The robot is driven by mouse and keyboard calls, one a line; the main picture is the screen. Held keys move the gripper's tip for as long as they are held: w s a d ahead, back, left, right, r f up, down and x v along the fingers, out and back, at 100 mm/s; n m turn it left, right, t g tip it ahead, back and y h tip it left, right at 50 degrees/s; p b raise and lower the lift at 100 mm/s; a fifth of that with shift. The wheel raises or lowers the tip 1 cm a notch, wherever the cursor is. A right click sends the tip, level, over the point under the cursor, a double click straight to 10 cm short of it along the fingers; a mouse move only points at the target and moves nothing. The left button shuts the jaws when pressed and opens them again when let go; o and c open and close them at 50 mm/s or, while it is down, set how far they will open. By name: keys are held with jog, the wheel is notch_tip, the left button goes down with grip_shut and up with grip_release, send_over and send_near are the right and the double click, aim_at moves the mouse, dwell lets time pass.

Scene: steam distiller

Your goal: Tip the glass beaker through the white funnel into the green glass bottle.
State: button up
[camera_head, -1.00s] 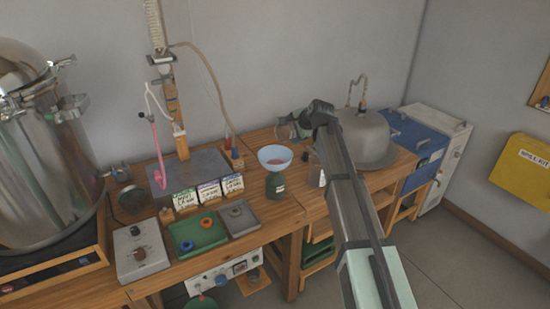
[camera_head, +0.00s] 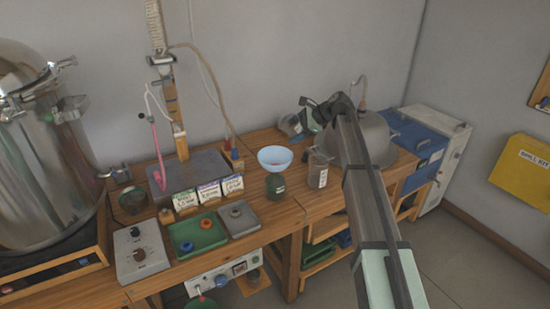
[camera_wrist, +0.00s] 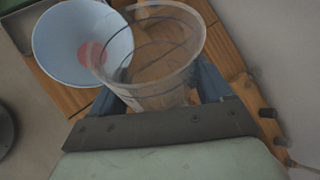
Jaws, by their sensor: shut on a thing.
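The green glass bottle (camera_head: 275,187) stands upright on the bench with the white funnel (camera_head: 275,156) in its mouth, looking pale blue. In the wrist view the funnel (camera_wrist: 62,48) has a pinkish-red patch at its bottom. My gripper (camera_head: 314,112) is shut on the clear glass beaker (camera_head: 291,126), raised above the bench, behind and right of the funnel. The beaker looks tilted. In the wrist view the beaker (camera_wrist: 165,60) sits between the fingers, its rim overlapping the funnel's edge in the picture. I see no clear liquid level in it.
A labelled glass jar (camera_head: 318,170) stands right of the bottle. A metal dome (camera_head: 372,140) is behind my arm. Trays (camera_head: 198,232), bags (camera_head: 209,191) and a control box (camera_head: 140,250) fill the left. Bare wood shows around the jar.

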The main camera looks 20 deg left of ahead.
jog(key=w+d+f+m+g+y, duration=0.1)
jog(key=w+f+m+g+y, duration=0.2)
jog(key=f, duration=0.5)
jog(key=shift+d+f+g+y+b, duration=0.15)
jog(key=shift+d+g+y+b, duration=0.2)
jog(key=shift+g, duration=0.25)
jog(key=shift+w, duration=0.1)
jog(key=shift+d, duration=0.1)
dwell(2.4)
